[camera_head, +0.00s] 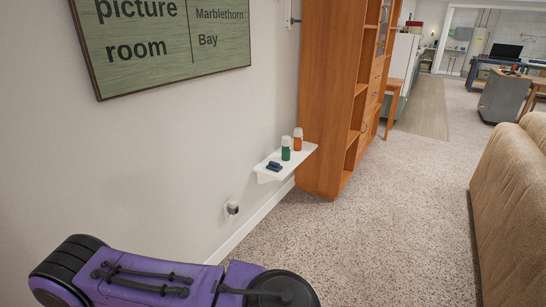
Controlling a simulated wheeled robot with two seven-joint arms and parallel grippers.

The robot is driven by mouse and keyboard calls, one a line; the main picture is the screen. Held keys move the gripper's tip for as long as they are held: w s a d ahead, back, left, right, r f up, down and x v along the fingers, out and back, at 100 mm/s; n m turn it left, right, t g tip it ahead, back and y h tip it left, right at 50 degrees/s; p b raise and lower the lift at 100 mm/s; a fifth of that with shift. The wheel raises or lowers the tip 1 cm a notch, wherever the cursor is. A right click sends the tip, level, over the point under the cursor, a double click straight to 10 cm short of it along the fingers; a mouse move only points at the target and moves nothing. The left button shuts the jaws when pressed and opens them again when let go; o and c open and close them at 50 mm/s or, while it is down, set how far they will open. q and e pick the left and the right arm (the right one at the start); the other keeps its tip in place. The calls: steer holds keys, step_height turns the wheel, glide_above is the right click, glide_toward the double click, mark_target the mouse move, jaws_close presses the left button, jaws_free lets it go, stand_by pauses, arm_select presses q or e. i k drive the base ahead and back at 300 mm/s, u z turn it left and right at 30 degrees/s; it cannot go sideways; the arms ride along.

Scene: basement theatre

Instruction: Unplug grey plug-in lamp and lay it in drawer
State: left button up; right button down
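A small grey-and-white thing (231,209) sits on the left wall low down, just above the baseboard. It looks like a plug-in lamp at an outlet, but it is too small to be sure. The tall orange-brown wooden cabinet (328,90) stands against the wall further on, with open shelves. Drawer-like fronts (376,78) show on its side facing the aisle, and they look shut. My purple arm crosses the bottom left of the view. Neither gripper shows.
A white wall shelf (303,152) holds a green bottle (286,149), an orange bottle (298,140) and a dark blue item (274,166). A sign (160,40) hangs above. A beige sofa (515,190) stands right. Carpet (395,215) between is clear.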

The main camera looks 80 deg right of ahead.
mark_target(233, 205)
steer(key=z, duration=3.1)
steer(key=k, duration=1.1)
steer(key=u, duration=0.7)
steer(key=i, duration=0.8)
steer(key=z, duration=0.2)
steer(key=k, duration=0.7)
steer(key=z, duration=0.55)
steer(key=i, duration=0.8)
steer(key=z, duration=0.6)
